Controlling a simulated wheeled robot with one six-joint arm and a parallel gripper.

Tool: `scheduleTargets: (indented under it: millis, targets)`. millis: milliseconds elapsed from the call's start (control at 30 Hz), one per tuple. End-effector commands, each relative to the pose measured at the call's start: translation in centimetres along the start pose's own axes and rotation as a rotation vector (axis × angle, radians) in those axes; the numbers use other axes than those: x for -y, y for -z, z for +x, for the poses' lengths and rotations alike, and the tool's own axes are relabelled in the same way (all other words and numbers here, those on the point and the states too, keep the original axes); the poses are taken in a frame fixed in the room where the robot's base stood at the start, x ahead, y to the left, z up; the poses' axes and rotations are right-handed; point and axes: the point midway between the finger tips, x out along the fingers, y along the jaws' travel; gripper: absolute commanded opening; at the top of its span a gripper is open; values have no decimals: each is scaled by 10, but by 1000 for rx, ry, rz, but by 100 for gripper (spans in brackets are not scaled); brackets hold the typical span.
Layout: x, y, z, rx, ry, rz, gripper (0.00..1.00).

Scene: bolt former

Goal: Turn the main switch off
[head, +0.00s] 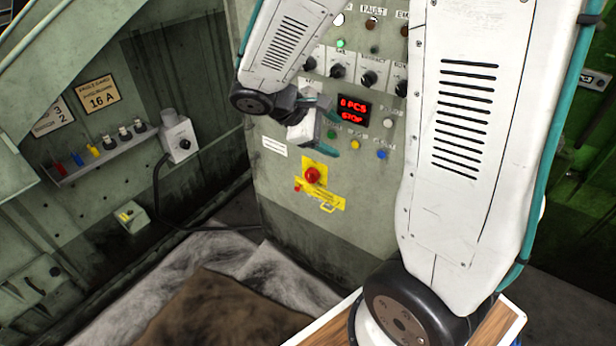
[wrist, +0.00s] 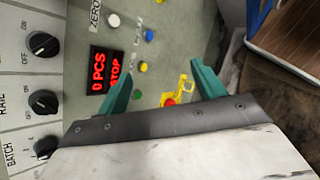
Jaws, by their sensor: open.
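A red round knob (head: 312,175) sits on a yellow plate low on the grey control panel. It also shows in the wrist view (wrist: 169,102), partly hidden by the gripper body. A second yellow plate (head: 322,196) with a small padlock-like piece is just below it. A grey box with a dark knob (head: 178,140) is on the left wall; I cannot tell from any label which is the main switch. My gripper (wrist: 162,60) is open and empty in front of the panel, above the red knob in the head view, with teal fingers apart.
A red display (head: 354,108) reads "0 PCS STOP". Black selector knobs (head: 369,79) run in a row above it. Green, yellow and blue buttons (head: 381,154) sit below it. A cable hangs from the grey box. A brown cloth (head: 215,310) lies below the panel.

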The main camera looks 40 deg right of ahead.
Motion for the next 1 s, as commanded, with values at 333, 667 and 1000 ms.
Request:
scheduleTargets:
  millis: [333, 667, 1000]
  targets:
    - [-18, 141, 78, 143, -335, -523, 68]
    - [19, 248, 142, 155, -547, -912, 68]
    - [18, 269, 172, 150, -582, -980, 68]
